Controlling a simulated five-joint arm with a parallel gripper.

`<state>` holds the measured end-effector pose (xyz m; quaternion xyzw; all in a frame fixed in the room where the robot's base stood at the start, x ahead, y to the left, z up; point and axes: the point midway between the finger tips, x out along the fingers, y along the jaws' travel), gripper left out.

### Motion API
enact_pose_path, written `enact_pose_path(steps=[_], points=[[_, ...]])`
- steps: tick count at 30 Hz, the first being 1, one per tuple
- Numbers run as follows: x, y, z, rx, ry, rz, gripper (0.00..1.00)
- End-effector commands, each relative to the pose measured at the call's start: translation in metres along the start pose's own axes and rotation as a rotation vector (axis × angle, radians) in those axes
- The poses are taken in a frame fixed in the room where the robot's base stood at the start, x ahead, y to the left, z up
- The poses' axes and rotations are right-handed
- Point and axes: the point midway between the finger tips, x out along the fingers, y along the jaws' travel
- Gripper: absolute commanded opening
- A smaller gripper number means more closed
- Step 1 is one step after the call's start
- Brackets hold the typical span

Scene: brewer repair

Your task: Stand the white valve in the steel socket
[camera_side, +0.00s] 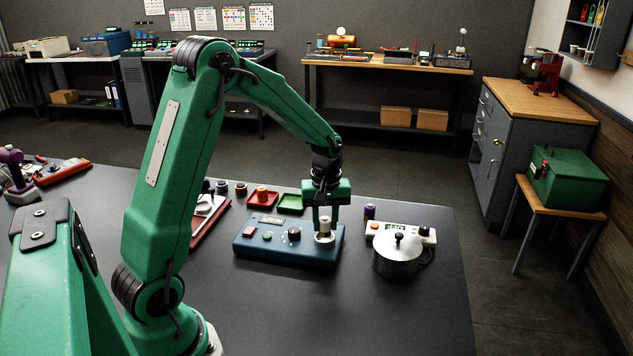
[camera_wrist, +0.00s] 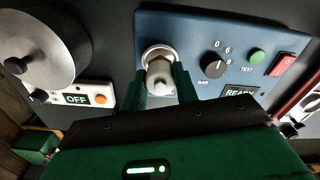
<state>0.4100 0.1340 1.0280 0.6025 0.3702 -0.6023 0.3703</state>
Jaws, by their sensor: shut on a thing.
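The white valve (camera_side: 325,226) is upright between the fingers of my gripper (camera_side: 325,221), at the right end of the blue panel box. It also shows in the wrist view (camera_wrist: 160,74), between the two green fingertips (camera_wrist: 160,88). My gripper is shut on it. The steel socket (camera_side: 325,239) is a round ring on the box's top, directly under the valve. In the wrist view the socket's rim (camera_wrist: 158,49) shows around and behind the valve. I cannot tell how deep the valve's lower end sits in the socket.
The blue box (camera_side: 270,249) carries a black knob, a green button and a red switch. A steel pot (camera_side: 397,258) stands close on the right, before a white unit with an orange button. A purple-capped item (camera_side: 370,211) stands behind. Red and green trays (camera_side: 290,204) lie behind the box.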

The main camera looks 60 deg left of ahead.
Motion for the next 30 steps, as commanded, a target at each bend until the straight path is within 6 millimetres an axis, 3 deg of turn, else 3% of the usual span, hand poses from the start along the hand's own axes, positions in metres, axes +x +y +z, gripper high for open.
enact_pose_path(steps=[30], points=[[0.0097,-0.0001,0.0001,0.0,0.0,0.0,0.03]])
